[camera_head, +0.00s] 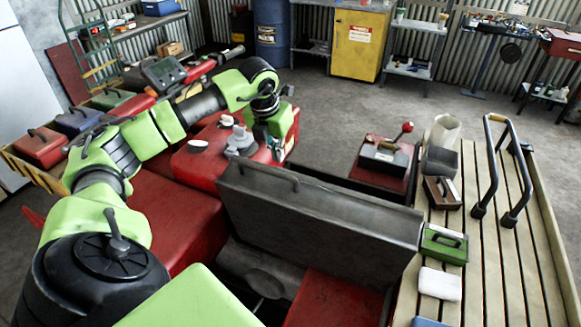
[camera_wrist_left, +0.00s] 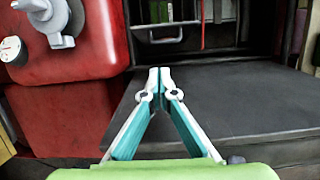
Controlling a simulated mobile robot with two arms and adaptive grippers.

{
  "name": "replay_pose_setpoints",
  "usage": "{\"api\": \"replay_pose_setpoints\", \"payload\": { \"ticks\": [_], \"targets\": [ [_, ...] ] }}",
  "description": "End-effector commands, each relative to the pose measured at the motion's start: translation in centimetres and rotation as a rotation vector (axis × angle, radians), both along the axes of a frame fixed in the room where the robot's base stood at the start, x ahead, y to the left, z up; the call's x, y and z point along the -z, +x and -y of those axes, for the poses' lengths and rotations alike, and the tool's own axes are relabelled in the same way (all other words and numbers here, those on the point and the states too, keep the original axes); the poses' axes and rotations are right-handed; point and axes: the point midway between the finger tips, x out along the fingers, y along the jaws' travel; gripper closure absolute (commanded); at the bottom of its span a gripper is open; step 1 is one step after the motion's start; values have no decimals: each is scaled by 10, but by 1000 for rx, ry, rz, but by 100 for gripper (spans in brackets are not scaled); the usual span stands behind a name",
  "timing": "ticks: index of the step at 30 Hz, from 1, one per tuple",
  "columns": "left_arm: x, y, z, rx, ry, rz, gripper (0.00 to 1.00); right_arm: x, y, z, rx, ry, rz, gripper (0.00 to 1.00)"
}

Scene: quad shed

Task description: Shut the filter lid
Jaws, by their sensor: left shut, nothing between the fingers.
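The filter lid (camera_head: 320,215) is a dark grey panel with a bar handle. In the head view it stands raised and tilted over an open dark bay between red body panels. My left arm reaches over from the left, and its wrist is down beside the lid's far left end. In the left wrist view my left gripper (camera_wrist_left: 160,75) is shut and empty, its fingertips together in front of a broad dark grey surface (camera_wrist_left: 225,108). I cannot tell whether they touch it. My right gripper is in neither view.
A red tank (camera_head: 205,160) with a grey cap stands left of the lid. A slatted wooden rack (camera_head: 485,265) at the right carries small cases and a black rail. A red box with a red-knobbed lever (camera_head: 405,128) stands beyond the lid. Concrete floor lies open behind.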

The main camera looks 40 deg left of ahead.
Motion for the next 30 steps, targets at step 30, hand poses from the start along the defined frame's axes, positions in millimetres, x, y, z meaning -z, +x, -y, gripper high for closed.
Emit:
{"api": "replay_pose_setpoints", "payload": {
  "ticks": [30],
  "targets": [
    [123,26,-6,1,-2,0,100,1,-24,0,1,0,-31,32]
  ]
}}
